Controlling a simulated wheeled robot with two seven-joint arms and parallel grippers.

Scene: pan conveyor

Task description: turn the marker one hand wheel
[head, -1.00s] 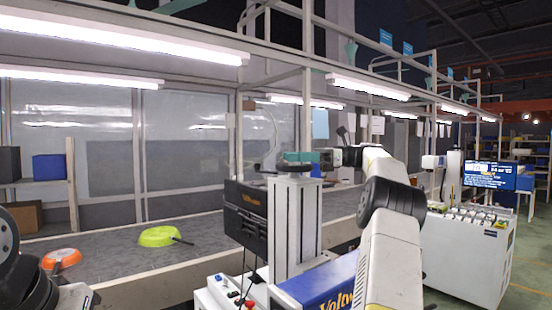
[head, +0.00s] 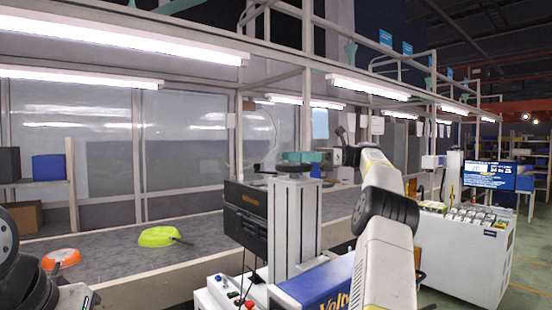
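The marker machine's pale upright column (head: 294,225) stands in the middle, with a black box unit (head: 246,212) on its left side. A dark, flat round part, which looks like the hand wheel (head: 264,169), shows at the column's top, small and partly hidden. A teal part (head: 300,157) and a blue piece (head: 315,171) are also above the column. My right gripper (head: 328,157) is just right of the teal part, at the column's top. Whether it touches anything, or is open or shut, is too small to tell. My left gripper is out of view.
A conveyor (head: 110,258) runs behind the machine, carrying a yellow-green pan (head: 158,236) and an orange pan (head: 60,258). A white cabinet (head: 465,252) with a screen (head: 489,176) stands at right. A frame post and lamps are overhead.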

